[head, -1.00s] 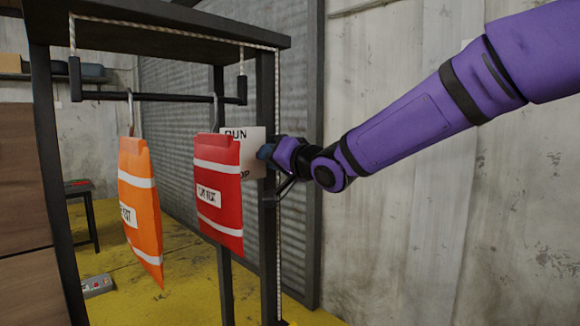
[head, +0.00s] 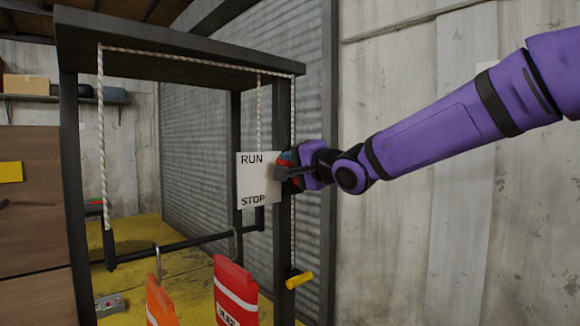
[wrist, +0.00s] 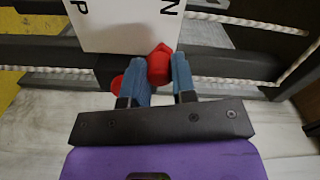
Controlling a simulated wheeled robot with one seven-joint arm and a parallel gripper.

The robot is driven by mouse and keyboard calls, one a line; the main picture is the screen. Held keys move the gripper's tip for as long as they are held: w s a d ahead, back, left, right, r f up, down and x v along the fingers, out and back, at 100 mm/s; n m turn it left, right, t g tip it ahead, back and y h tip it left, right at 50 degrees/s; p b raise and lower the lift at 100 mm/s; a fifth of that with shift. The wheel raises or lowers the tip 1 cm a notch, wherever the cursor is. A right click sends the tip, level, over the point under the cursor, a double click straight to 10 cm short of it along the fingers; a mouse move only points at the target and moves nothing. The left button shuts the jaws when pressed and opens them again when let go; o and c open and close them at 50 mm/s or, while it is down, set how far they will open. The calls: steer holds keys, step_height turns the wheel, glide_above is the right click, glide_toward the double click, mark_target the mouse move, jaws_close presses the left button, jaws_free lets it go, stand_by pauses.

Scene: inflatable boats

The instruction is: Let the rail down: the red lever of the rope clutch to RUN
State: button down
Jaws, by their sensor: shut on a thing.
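The red lever (head: 284,157) sits at the right edge of a white sign (head: 258,182) marked RUN at the top and STOP at the bottom. The lever stands about level with RUN. My gripper (head: 286,168) is shut on it; in the wrist view the blue fingertips (wrist: 159,82) are on either side of the red lever (wrist: 159,62). The black rail (head: 190,243) hangs low on white ropes (head: 101,150) inside the dark frame. An orange bag (head: 160,306) and a red bag (head: 236,290) hang from it by hooks, their lower parts out of view.
A yellow handle (head: 299,279) sticks out low on the frame's right post (head: 283,230). A corrugated wall (head: 195,140) stands behind. A wooden cabinet (head: 35,220) is at the left. The pale wall at right is clear around my arm.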

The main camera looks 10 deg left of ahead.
steer(key=shift+w+d+r, duration=0.1)
stand_by(0.3)
steer(key=c, duration=0.9)
jaws_free()
steer(key=shift+c, duration=0.2)
steer(key=v, duration=1)
steer(key=shift+s+d, duration=0.3)
